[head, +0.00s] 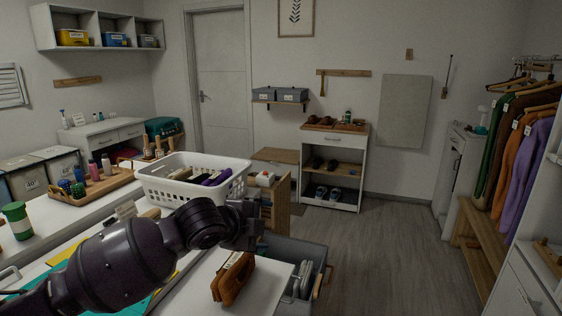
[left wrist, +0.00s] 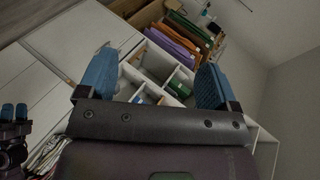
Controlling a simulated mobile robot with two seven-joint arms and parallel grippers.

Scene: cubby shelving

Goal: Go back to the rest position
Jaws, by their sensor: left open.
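My left arm comes in from the lower left in the head view, over the white counter. Its dark left gripper (head: 241,226) hangs above a brown item (head: 233,280) on the counter, apart from it as far as I can tell. In the left wrist view the two blue fingers of the left gripper (left wrist: 153,82) are wide apart with nothing between them. At the left edge of that view a dark gripper with two blue tips shows, apparently my right gripper (left wrist: 14,112). It is too small to tell its opening.
A white basket (head: 195,178) with cloths stands behind my left arm. A wooden tray (head: 92,188) with bottles is to the left. A grey bin (head: 300,252) stands by the counter's right end. Open floor (head: 385,250) lies right of it, before a clothes rack.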

